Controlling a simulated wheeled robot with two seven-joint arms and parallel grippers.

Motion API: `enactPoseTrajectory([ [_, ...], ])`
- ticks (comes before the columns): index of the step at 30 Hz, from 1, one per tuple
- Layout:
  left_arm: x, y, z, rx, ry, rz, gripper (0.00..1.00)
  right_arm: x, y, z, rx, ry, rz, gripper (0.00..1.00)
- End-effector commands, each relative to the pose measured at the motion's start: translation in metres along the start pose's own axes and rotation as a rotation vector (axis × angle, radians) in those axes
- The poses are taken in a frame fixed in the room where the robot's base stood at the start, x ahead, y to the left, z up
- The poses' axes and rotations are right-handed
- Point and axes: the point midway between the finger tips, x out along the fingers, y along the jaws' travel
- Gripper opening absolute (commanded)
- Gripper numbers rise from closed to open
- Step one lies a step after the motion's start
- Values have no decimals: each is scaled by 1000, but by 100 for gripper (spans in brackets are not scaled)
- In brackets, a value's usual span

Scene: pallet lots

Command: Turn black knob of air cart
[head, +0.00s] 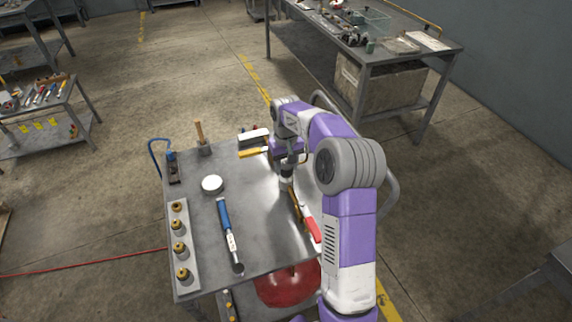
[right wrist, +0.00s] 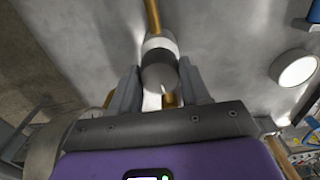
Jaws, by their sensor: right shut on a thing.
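The air cart (head: 262,230) has a grey metal top and stands in the middle of the head view. The black knob (right wrist: 159,72) is a dark cylinder with a white pointer mark and a white ring behind it, on a brass pipe (right wrist: 153,16). My right gripper (head: 288,166) reaches down over the cart's right part. In the right wrist view, its two fingers (right wrist: 160,84) stand on either side of the knob and are shut on it. In the head view, the gripper mostly hides the knob. My left gripper is in neither view.
On the cart top lie a blue-handled wrench (head: 224,214), a white round lid (head: 212,184), a strip of brass fittings (head: 192,245) and a red-handled tool (head: 312,228). A red tank (head: 290,288) sits below. A workbench (head: 400,52) stands behind; open floor lies left.

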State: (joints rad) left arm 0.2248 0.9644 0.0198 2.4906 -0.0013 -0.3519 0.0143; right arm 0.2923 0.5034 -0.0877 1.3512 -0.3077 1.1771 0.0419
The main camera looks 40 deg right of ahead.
Motion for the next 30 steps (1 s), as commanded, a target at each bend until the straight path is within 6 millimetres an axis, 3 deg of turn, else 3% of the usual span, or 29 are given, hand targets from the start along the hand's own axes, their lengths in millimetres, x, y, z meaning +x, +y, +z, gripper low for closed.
enactPoseTrajectory([
  [14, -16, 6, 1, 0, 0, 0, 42, -3, 0, 0, 137, 0, 1, 16],
  [30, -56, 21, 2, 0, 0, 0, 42, -4, 1, 0, 629, 1, 1, 16],
])
